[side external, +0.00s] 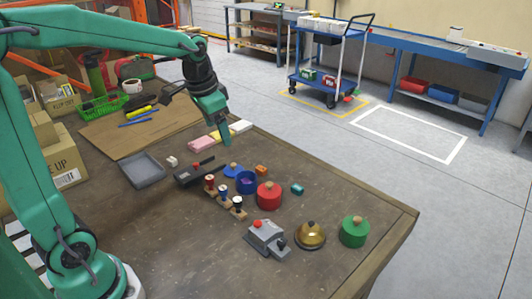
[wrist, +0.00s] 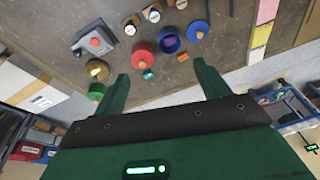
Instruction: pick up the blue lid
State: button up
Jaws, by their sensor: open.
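The blue lid (side external: 228,172) lies on the table, a blue disc with a wooden knob, just behind an open blue pot (side external: 242,188). The lid also shows in the wrist view (wrist: 192,32), right of the blue pot (wrist: 162,40), which holds something purple. My gripper (side external: 227,143) points down above the table, behind the lid in the side view and apart from it. In the wrist view my gripper (wrist: 160,70) has its two fingers spread with nothing between them. The lid lies beyond the right fingertip in that view.
Close around the lid stand a red lidded pot (side external: 268,198), an orange block (side external: 261,170), a teal block (side external: 297,188) and several stamps (side external: 223,192). A green lidded pot (side external: 354,234), a brass bell (side external: 310,236) and a grey tray (side external: 142,172) are farther off.

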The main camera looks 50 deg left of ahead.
jog(key=w+a+f+m+g, duration=0.1)
jog(key=w+a+f, duration=0.4)
jog(key=w+f, duration=0.15)
jog(key=m+g, duration=0.1)
jog(key=g, duration=0.1)
send_over(232, 164)
notch_tip(232, 164, down, 9)
jog(key=shift+d+f, duration=0.1)
jog(key=shift+d, duration=0.05)
jog(key=shift+f, duration=0.15)
jog(key=shift+f, duration=1.2)
jog(key=shift+f, duration=0.1)
jog(key=shift+f, duration=2.5)
jog(key=shift+c, duration=0.4)
